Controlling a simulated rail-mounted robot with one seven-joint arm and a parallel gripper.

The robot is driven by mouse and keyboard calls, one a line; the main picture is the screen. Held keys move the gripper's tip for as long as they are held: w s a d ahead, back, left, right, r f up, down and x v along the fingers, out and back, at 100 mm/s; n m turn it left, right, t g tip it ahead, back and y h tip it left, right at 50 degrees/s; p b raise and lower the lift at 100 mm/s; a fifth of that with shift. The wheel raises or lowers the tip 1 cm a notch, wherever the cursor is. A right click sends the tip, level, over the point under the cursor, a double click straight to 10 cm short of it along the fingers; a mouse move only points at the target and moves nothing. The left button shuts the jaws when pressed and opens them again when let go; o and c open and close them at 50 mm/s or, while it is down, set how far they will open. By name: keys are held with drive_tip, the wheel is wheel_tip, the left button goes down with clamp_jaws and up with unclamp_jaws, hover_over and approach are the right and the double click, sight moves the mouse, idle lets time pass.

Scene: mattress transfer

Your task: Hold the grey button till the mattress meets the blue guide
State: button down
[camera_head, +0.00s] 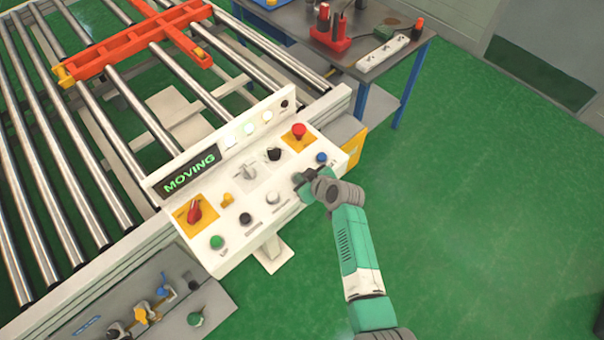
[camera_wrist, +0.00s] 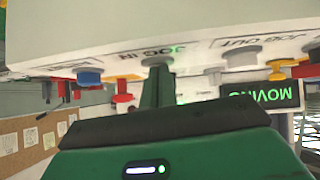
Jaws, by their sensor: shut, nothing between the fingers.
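My gripper (camera_head: 307,178) is shut at the right part of the white control panel (camera_head: 236,262), over a spot between a pale button and a blue one. In the wrist view the closed fingers (camera_wrist: 157,82) meet a grey button (camera_wrist: 157,62) beside the upside-down label "JOG IN". They appear to touch it; how far it is pressed I cannot tell. In the head view my gripper hides this button. The panel's display (camera_head: 190,171) reads "MOVING" in green. I see neither the mattress nor the blue guide in these views.
Another grey button (camera_wrist: 240,55), labelled "JOG OUT", sits beside it. A red mushroom button (camera_head: 299,130), a blue button (camera_head: 321,157) and a black knob (camera_head: 273,154) are close to my gripper. A roller conveyor (camera_head: 120,205) with an orange-red frame (camera_head: 125,48) lies behind the panel.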

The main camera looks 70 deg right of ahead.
drive_tip(key=shift+s+a+f, duration=0.1)
drive_tip(key=shift+a+f, duration=0.05)
drive_tip(key=shift+f, duration=0.1)
drive_tip(key=r+p, duration=0.4)
drive_tip(key=r, duration=0.1)
drive_tip(key=shift+a, duration=0.2)
drive_tip(key=v, duration=0.9)
drive_tip(key=shift+s, duration=0.3)
drive_tip(key=shift+a+r, duration=0.1)
